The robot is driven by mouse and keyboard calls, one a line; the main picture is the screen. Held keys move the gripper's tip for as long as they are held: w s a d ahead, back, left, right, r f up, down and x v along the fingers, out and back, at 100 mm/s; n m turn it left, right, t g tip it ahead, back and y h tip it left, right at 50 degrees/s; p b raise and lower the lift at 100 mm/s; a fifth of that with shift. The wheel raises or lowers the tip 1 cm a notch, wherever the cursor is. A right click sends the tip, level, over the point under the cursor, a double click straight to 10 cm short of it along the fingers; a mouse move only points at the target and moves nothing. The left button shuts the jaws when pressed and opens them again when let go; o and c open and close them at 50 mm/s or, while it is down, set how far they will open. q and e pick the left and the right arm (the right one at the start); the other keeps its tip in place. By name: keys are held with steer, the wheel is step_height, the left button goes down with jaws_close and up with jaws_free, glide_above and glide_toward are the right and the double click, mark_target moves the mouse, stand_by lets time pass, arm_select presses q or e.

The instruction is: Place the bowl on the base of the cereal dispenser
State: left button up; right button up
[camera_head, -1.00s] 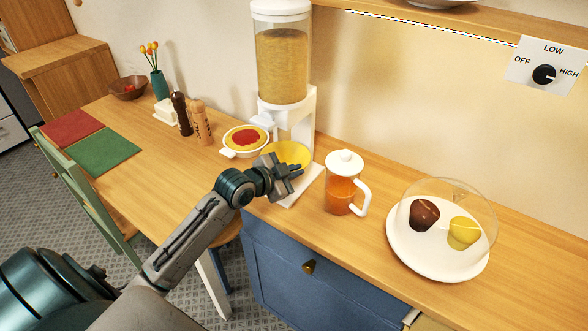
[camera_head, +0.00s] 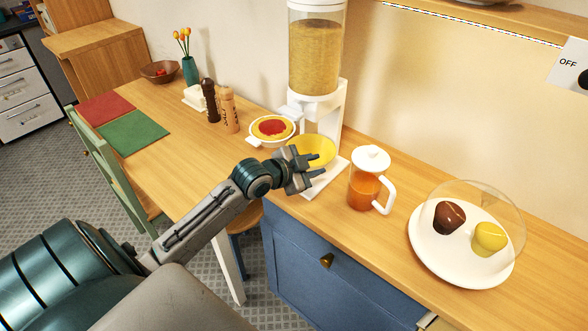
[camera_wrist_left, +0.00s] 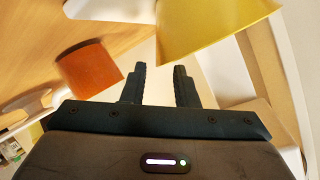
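The yellow bowl (camera_head: 318,148) rests on the white base (camera_head: 329,181) of the cereal dispenser (camera_head: 316,62), below its spout. It shows large at the top of the left wrist view (camera_wrist_left: 210,28). My left gripper (camera_head: 314,180) is just in front of the bowl, close to its near side. Its two fingers (camera_wrist_left: 160,85) stand apart with nothing between them, and the bowl lies outside the finger gap. The gripper hides part of the bowl's lower front and of the base. My right gripper is in neither current view.
A jug of orange drink (camera_head: 363,188) stands right of the base, with a domed plate (camera_head: 458,262) beyond it. A white-handled dish with red filling (camera_head: 272,129) sits left of the dispenser. Two mills (camera_head: 229,108) stand farther left. The counter's front edge runs below my left arm.

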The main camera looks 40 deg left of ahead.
arm_select(q)
steer(key=p+v, duration=0.1)
steer(key=v, duration=0.9)
stand_by(0.8)
stand_by(0.7)
